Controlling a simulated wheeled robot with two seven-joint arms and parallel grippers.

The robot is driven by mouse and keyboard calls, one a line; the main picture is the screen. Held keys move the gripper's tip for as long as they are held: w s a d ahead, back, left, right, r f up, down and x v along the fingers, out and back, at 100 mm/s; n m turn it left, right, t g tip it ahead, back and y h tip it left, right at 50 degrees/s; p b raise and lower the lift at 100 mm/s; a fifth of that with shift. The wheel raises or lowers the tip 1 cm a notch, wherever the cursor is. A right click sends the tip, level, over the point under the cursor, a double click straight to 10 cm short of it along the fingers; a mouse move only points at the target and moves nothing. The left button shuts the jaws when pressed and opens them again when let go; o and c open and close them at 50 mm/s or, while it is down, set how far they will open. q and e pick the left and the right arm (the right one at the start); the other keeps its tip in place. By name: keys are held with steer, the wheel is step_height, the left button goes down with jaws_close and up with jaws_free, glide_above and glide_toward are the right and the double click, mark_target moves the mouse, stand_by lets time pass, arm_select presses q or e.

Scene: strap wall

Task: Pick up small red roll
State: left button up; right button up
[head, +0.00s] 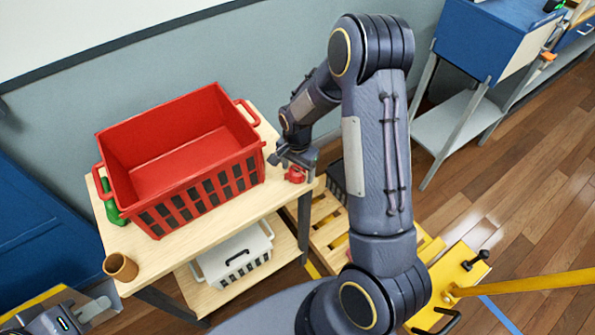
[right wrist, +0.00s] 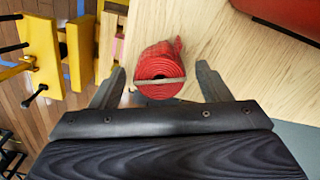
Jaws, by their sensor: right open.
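The small red roll (head: 295,175) lies at the right edge of the wooden table top, right of the large red crate. In the right wrist view the roll (right wrist: 160,68) shows its coiled end, with a pale strip across it. My right gripper (right wrist: 160,80) is open, with one finger on each side of the roll and gaps on both sides. In the head view my right gripper (head: 294,160) is right at the roll and partly covers it. My left gripper (head: 95,308) is only partly in view at the lower left corner, away from the table top; its jaws are unclear.
The large red crate (head: 205,198) fills most of the table top (head: 185,243). A brown cup (head: 120,267) stands at the front left corner, and a green item (head: 112,208) is beside the crate. A white crate (head: 236,256) sits on the lower shelf. Yellow equipment (head: 455,290) stands right.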

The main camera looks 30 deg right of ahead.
steer(key=shift+f, duration=0.35)
steer(key=shift+c, duration=0.4)
steer(key=c, duration=1)
steer(key=shift+r, duration=0.1)
